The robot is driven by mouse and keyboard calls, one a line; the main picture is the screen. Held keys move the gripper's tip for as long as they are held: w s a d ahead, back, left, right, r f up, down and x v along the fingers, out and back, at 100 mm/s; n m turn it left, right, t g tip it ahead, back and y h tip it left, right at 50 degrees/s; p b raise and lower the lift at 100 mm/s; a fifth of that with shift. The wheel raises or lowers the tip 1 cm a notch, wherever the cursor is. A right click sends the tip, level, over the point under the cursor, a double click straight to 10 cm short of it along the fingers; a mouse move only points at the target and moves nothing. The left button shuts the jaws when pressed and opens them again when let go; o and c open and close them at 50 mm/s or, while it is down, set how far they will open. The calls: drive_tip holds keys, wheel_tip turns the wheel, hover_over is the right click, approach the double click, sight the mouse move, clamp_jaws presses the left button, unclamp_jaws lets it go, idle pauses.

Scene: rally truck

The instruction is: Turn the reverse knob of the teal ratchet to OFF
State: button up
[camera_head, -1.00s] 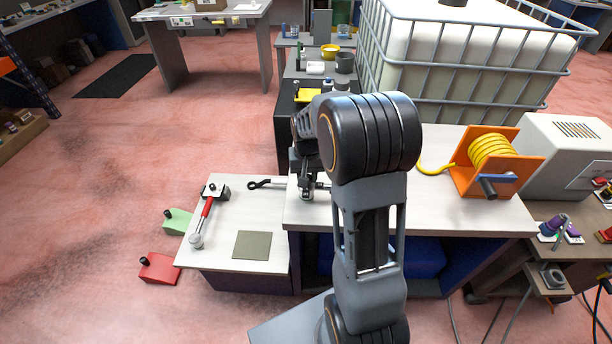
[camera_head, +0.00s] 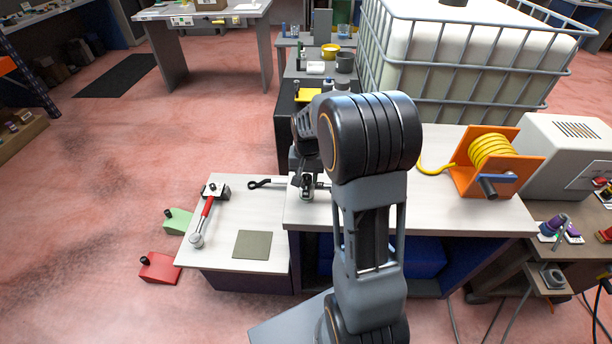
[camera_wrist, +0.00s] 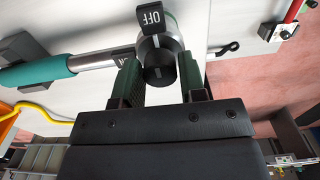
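The teal ratchet shows in the wrist view with a teal grip (camera_wrist: 35,75), a metal shaft (camera_wrist: 100,60) and a round head at the top middle. A black reverse knob (camera_wrist: 160,68) sits on the head, with a pale mark on its upper edge. A black OFF plate (camera_wrist: 152,18) stands just beyond the knob; another plate (camera_wrist: 123,61), partly hidden, is to its left. My gripper (camera_wrist: 161,88) is open, its two green-padded fingers on either side of the knob. I cannot tell whether they touch it. In the head view my gripper (camera_head: 306,190) is low over the bench, hiding most of the ratchet.
A red-handled ratchet (camera_head: 207,208) and a dark wrench (camera_head: 265,184) lie on the lower bench (camera_head: 220,245), near a grey-green mat (camera_head: 253,244). An orange reel with yellow hose (camera_head: 490,165) stands on the bench at right. A caged white tank (camera_head: 450,60) is behind.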

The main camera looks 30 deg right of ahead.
sight(307, 176)
drive_tip(key=o, duration=0.3)
drive_tip(key=shift+o, duration=0.2)
wheel_tip(307, 176, up, 14)
idle(0.5)
drive_tip(key=shift+f, duration=0.1)
